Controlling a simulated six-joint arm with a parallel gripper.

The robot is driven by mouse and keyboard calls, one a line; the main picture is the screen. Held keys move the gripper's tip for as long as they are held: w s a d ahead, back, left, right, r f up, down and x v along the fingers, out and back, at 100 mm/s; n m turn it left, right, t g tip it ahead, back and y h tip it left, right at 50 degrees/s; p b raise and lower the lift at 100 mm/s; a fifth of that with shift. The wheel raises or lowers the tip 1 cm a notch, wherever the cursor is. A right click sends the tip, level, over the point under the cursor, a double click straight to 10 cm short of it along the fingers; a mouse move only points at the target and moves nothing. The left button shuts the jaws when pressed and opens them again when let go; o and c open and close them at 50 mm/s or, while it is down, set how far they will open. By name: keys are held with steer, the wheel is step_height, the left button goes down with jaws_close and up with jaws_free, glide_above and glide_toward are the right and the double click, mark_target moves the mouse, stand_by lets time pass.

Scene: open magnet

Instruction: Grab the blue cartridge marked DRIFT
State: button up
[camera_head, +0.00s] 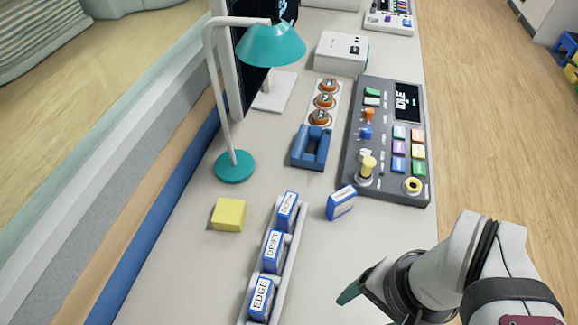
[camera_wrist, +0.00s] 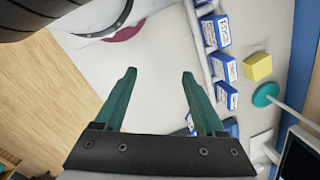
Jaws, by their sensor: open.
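The blue cartridge marked DRIFT (camera_head: 273,251) stands in a pale rack, between the cartridge marked EDGE (camera_head: 261,298) and a third blue cartridge (camera_head: 287,211) whose label I cannot read. In the wrist view, the middle cartridge of the visible row, which matches DRIFT by its place (camera_wrist: 222,66), is right of my fingers. My gripper (camera_wrist: 158,72) is open, with green fingers apart and nothing between them. In the head view my gripper (camera_head: 352,291) is right of the rack, apart from it, with only part of its fingers showing.
A loose blue cartridge (camera_head: 341,203) lies right of the rack's far end. A yellow block (camera_head: 228,214) and a teal lamp (camera_head: 235,168) stand on the left. A blue holder (camera_head: 311,149) and a control panel (camera_head: 386,140) are beyond. Table between rack and gripper is clear.

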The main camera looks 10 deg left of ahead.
stand_by(0.3)
steer(key=n+g+h, duration=0.2)
steer(key=n+g, duration=0.2)
steer(key=n, duration=0.2)
glide_above(274, 240)
steer(key=w, duration=0.5)
step_height(274, 240, down, 3)
steer(key=x, duration=1.5)
steer(key=shift+s+a+f, duration=0.1)
steer(key=shift+s+f, duration=0.05)
steer(key=shift+s, duration=0.15)
jaws_close()
